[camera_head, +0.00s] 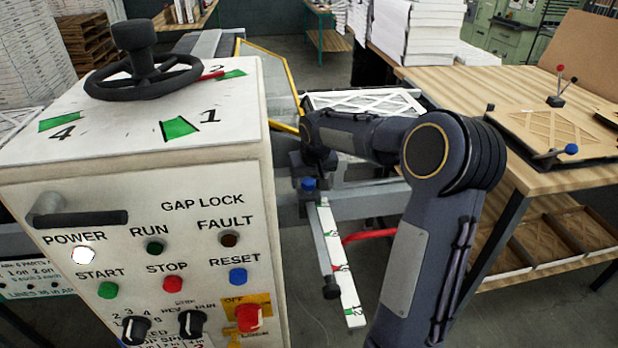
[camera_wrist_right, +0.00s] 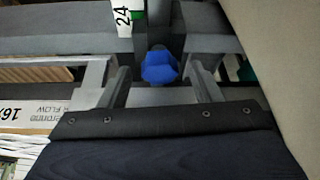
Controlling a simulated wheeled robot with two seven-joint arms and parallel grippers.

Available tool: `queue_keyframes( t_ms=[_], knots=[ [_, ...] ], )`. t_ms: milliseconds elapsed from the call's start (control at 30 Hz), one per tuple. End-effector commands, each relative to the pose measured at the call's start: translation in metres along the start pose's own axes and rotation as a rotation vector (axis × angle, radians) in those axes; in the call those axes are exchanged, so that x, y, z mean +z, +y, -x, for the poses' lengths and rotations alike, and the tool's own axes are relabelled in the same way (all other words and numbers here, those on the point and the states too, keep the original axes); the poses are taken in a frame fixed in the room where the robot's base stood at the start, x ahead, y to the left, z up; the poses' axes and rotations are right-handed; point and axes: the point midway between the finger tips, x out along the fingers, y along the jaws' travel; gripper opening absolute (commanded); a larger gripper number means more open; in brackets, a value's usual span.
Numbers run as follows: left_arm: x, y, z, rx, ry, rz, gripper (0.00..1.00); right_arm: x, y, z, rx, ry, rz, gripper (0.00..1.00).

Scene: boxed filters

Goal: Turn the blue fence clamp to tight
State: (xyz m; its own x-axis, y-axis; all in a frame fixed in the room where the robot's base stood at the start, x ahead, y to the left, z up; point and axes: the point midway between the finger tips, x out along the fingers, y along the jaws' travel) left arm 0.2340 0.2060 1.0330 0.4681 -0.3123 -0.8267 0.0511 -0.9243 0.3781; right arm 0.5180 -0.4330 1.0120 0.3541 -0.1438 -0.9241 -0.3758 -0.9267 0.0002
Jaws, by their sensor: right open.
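The blue fence clamp (camera_head: 308,184) is a small blue knob at the top of the white ruler strip (camera_head: 338,262), beside the machine. It also shows in the right wrist view (camera_wrist_right: 160,66), centred in front of the gripper. My right gripper (camera_head: 312,166) is just above the clamp in the head view, partly hidden by its own arm. In the right wrist view its two grey fingers (camera_wrist_right: 160,78) are apart, one on each side of the blue knob. I cannot tell whether they touch it. My left gripper is not in view.
The control cabinet (camera_head: 130,220) with its handwheel (camera_head: 143,70) stands close on the left. A red lever (camera_head: 368,236) sticks out right of the ruler.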

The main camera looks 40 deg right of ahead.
Motion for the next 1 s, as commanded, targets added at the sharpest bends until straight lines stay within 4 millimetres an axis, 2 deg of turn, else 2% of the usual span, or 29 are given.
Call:
queue_keyframes(
  t_ms=[233,600,800,1000],
  knots=[
    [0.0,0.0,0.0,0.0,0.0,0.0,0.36,0.0,0.0,-0.001,0.0,0.0,-0.001,0.58],
    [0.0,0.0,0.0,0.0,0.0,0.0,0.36,0.0,0.0,-0.001,0.0,0.0,-0.001,0.14],
    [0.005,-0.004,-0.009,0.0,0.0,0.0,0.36,0.0,-0.002,-0.003,0.035,0.002,-0.082,0.14],
    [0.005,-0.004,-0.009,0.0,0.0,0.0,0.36,-0.001,-0.001,-0.001,0.051,0.001,-0.125,0.14]
  ],
)
